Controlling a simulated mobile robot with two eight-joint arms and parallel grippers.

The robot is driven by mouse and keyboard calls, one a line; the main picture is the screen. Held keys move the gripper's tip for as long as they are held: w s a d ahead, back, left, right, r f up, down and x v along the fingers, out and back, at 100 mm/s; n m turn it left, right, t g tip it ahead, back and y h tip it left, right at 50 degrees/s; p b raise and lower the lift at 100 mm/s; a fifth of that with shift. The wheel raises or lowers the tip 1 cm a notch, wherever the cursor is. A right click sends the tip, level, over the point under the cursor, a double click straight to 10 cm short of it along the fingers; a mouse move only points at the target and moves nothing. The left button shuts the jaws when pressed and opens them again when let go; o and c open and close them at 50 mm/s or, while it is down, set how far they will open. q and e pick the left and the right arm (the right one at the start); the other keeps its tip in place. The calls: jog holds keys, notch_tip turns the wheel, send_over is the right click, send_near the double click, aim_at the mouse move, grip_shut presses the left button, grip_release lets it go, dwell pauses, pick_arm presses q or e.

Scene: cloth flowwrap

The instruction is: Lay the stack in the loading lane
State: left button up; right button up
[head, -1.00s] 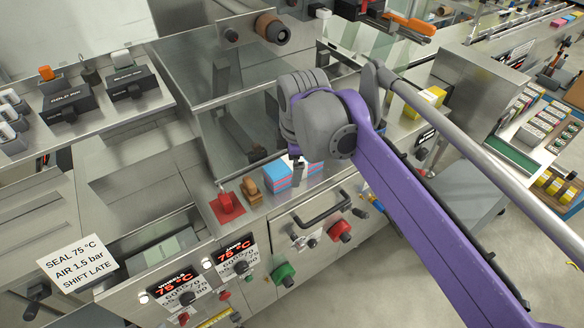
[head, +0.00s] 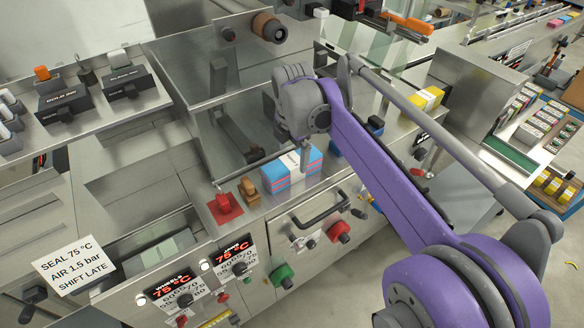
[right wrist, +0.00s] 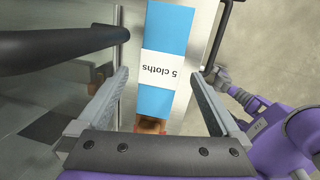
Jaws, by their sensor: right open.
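The stack of folded cloths (head: 274,174) is blue with pink layers on its sides and has a white paper band. It lies on the steel ledge in the head view. In the right wrist view its blue top (right wrist: 168,97) shows, and the band reads "5 cloths". My right gripper (head: 306,156) is above the stack, just behind its band in the head view. Its jaws (right wrist: 160,78) are open, one on each side of the stack in the right wrist view, with nothing gripped. I cannot tell which channel is the loading lane. My left gripper is out of view.
A red block (head: 225,208) and a brown wooden piece (head: 249,192) stand left of the stack. A black handle (head: 320,210) juts from the front panel below, with red and green knobs. A yellow-and-white pack (head: 428,98) lies farther right.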

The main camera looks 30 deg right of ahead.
jog(key=shift+w+d+f, duration=0.1)
jog(key=shift+w+f, duration=0.1)
jog(key=shift+f, duration=1.2)
jog(key=c, duration=1.3)
